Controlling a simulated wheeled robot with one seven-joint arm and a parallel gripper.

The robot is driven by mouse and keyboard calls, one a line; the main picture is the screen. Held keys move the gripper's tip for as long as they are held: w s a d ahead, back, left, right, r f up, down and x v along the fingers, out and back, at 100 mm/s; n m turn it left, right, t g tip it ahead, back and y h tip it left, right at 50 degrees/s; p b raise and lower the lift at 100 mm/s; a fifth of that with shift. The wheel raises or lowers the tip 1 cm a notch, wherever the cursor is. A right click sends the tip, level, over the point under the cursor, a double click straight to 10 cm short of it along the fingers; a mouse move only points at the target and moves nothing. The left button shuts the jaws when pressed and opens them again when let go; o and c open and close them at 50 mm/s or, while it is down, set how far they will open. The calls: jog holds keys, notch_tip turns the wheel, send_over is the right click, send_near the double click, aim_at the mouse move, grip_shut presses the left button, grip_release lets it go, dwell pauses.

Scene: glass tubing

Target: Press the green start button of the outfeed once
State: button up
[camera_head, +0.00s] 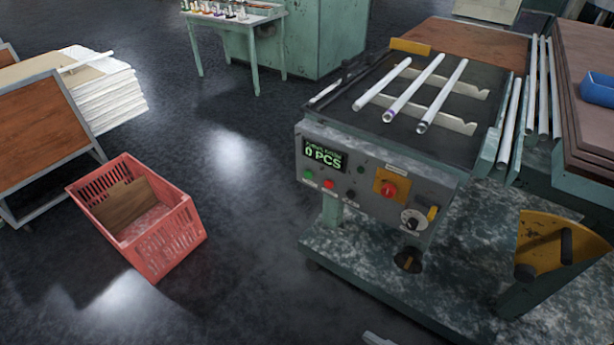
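The outfeed (385,150) is a grey-green machine at the right of the head view, with a control panel on its front. The green start button (308,175) is a small round button at the panel's left end, below a display (323,155) that reads 0 PCS. A red button (329,184) and a dark button (350,194) sit to its right in the same row. Nothing covers the green button. My gripper is not recognisable in this view. A small pale piece shows at the bottom edge, and I cannot tell what it is.
A red emergency stop (389,189) on a yellow plate and a dial (412,220) are farther right on the panel. Several glass tubes (413,89) lie on top. A red crate (150,225) stands on the floor at left. Floor between crate and machine is clear.

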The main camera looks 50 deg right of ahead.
grip_shut()
dwell(1.4)
